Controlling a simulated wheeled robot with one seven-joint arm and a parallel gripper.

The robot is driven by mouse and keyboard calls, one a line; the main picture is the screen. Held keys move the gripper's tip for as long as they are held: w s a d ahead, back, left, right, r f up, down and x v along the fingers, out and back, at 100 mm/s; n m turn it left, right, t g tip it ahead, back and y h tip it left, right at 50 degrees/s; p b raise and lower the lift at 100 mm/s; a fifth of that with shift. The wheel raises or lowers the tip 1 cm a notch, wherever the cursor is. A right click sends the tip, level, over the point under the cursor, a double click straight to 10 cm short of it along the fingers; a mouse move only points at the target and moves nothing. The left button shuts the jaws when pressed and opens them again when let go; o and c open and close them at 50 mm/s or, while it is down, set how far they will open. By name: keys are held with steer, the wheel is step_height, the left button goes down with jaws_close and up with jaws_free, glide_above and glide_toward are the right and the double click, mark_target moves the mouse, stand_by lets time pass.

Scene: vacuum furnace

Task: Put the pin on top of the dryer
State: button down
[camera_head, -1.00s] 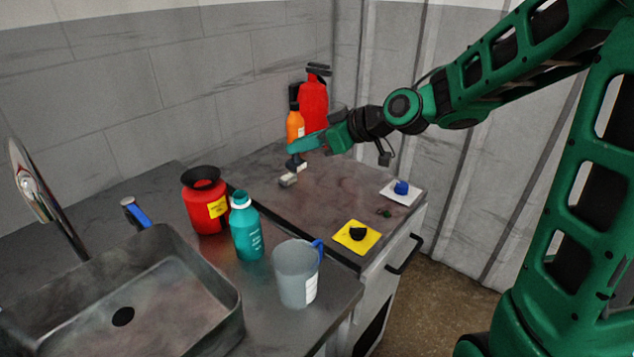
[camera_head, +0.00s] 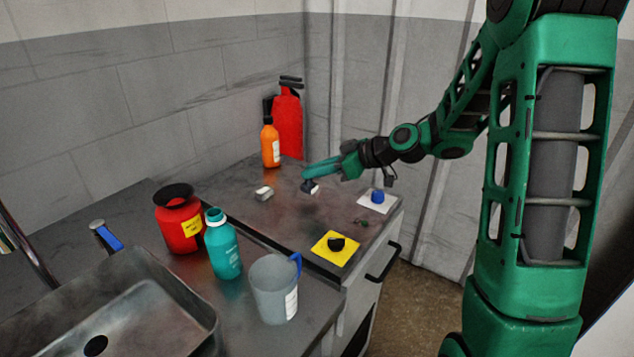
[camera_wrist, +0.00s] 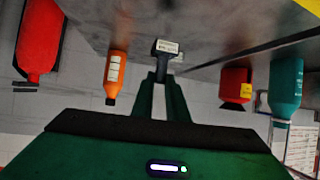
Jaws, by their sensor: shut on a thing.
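My gripper (camera_head: 308,177) is shut on a small dark T-shaped piece (camera_head: 310,187) with a pale label, likely the pin. The wrist view shows the piece (camera_wrist: 166,47) at the fingertips. It hangs over the dark top of a cabinet (camera_head: 288,215); I cannot tell whether it touches that surface. No thing is clearly marked as the dryer; this cabinet may be it. A small pale block (camera_head: 264,193) sits on its top, left of my gripper.
A yellow plate with a black knob (camera_head: 336,244) and a white plate with a blue knob (camera_head: 377,197) are near the front. An orange bottle (camera_head: 270,146) and red extinguisher (camera_head: 288,123) stand behind. A red jar (camera_head: 179,222), teal bottle (camera_head: 223,249) and grey jug (camera_head: 274,290) stand left.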

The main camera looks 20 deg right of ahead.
mark_target(312, 182)
steer(key=shift+f, duration=1.7)
steer(key=shift+f, duration=0.1)
steer(key=c, duration=1.7)
jaws_free()
steer(key=shift+c, duration=0.2)
steer(key=v, duration=1.2)
steer(key=shift+s, duration=0.1)
